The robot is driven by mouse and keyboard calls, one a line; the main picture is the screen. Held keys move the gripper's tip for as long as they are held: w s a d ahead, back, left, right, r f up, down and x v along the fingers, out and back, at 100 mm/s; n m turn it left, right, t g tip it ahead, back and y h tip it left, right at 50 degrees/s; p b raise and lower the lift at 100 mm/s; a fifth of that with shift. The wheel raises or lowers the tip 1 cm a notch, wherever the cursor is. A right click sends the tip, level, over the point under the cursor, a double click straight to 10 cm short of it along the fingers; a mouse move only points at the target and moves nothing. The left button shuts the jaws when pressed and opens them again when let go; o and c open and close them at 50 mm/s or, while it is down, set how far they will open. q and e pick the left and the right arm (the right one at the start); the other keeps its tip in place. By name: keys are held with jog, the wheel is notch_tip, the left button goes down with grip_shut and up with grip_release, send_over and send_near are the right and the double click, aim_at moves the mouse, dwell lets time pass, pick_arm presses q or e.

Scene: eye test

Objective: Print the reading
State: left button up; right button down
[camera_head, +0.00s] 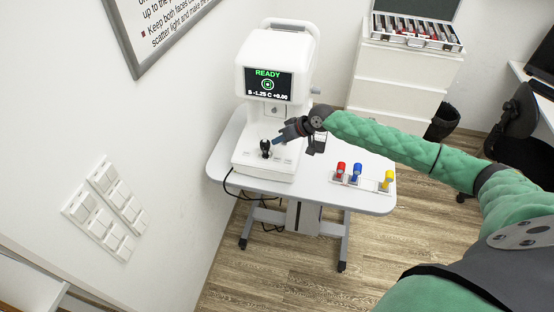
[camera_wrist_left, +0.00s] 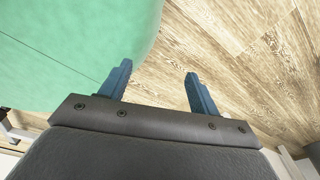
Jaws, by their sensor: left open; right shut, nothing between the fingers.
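The white eye-test machine (camera_head: 275,100) stands on a white table (camera_head: 225,150) in the head view. Its screen (camera_head: 268,83) shows a green "READY" above a ring mark and the line "S -1.25 C +0.00". A black joystick (camera_head: 265,147) stands upright on its base. My right gripper (camera_head: 277,142) is shut and empty, just right of the joystick and over the machine's base; I cannot tell whether it touches anything. My left gripper (camera_wrist_left: 158,85) is open and empty in the left wrist view, with wood floor and a green surface beyond its fingers.
A white drawer cabinet (camera_head: 405,75) bears an open lens case (camera_head: 418,35). A black chair (camera_head: 520,130) stands at right. Switch panels (camera_head: 100,220) are on the left wall.

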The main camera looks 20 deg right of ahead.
aim_at(280, 160)
jog(key=f+b, duration=0.1)
jog(key=f, duration=0.1)
jog(key=f+b, duration=0.2)
jog(key=shift+w+d, duration=0.15)
jog(key=shift+w, duration=0.05)
notch_tip(280, 160, down, 3)
jog(key=shift+w+d+b, duration=0.1)
jog(key=shift+w+b, duration=0.05)
jog(key=shift+b, duration=0.8)
pick_arm(q)
jog(key=w+d+r+t, duration=0.1)
jog(key=w+d+r, duration=0.1)
jog(key=w, duration=1.1)
jog(key=shift+w+d+b, duration=0.3)
jog(key=shift+w+b, duration=0.05)
jog(key=shift+b, duration=0.05)
pick_arm(e)
jog(key=shift+w+d+f, duration=0.1)
jog(key=shift+w+f, duration=0.05)
jog(key=shift+f, duration=0.6)
pick_arm(q)
jog(key=shift+f, duration=0.1)
jog(key=shift+d, duration=0.15)
pick_arm(e)
jog(key=shift+f, duration=0.15)
pick_arm(q)
jog(key=shift+a+f, duration=0.15)
jog(key=shift+a, duration=0.1)
pick_arm(e)
jog(key=shift+f, duration=0.25)
